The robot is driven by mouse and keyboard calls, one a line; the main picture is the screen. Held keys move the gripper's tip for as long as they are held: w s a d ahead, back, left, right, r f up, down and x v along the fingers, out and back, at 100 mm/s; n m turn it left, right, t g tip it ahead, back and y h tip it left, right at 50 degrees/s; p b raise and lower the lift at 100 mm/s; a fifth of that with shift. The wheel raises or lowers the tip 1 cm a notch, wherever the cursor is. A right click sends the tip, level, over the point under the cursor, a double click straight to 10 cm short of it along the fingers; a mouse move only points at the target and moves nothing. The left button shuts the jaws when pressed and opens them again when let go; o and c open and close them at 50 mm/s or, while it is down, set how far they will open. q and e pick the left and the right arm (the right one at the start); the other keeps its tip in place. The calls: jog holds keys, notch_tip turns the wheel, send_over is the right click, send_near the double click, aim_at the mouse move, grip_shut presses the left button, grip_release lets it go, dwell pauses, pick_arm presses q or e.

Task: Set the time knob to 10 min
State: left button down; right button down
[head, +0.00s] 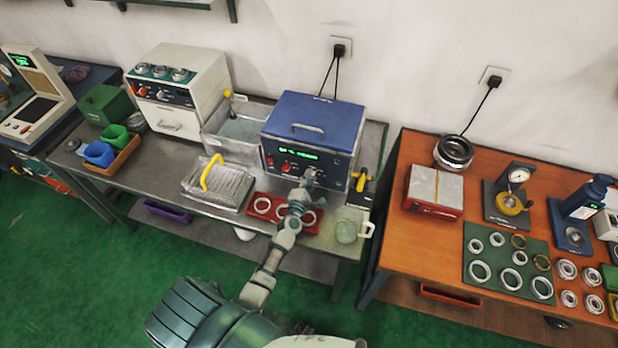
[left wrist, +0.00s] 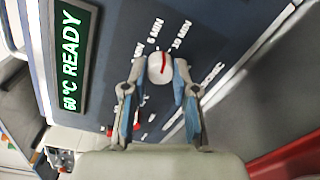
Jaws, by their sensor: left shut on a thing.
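The blue machine (head: 311,122) with a lid handle and lit green display stands on the grey bench. In the left wrist view its display (left wrist: 72,60) reads 60°C READY. The time knob (left wrist: 160,67) is white with a red pointer line. The line points toward the top of the picture, roughly between the "5 MIN" and "10 MIN" labels (left wrist: 181,36). My left gripper (head: 309,178) is at the machine's front panel. In the wrist view its fingers (left wrist: 160,78) are shut on the knob, one on each side. My right gripper is not in view.
A red tray with rings (head: 263,206) lies below my left arm. A glass jug (head: 347,226) stands to its right, and a wire basket with a yellow handle (head: 215,186) to its left. A yellow-handled valve (head: 361,181) sticks out at the machine's right side.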

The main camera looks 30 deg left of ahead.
pick_arm(q)
jog(key=m+p, duration=0.1)
jog(key=m, duration=0.3)
jog(key=shift+d, duration=0.1)
jog(key=shift+f, duration=0.1)
dwell(0.6)
jog(key=c, duration=1.1)
grip_release()
jog(key=shift+o, duration=1)
jog(key=shift+w, duration=0.1)
jog(key=v, duration=1.2)
jog(key=shift+d, duration=0.1)
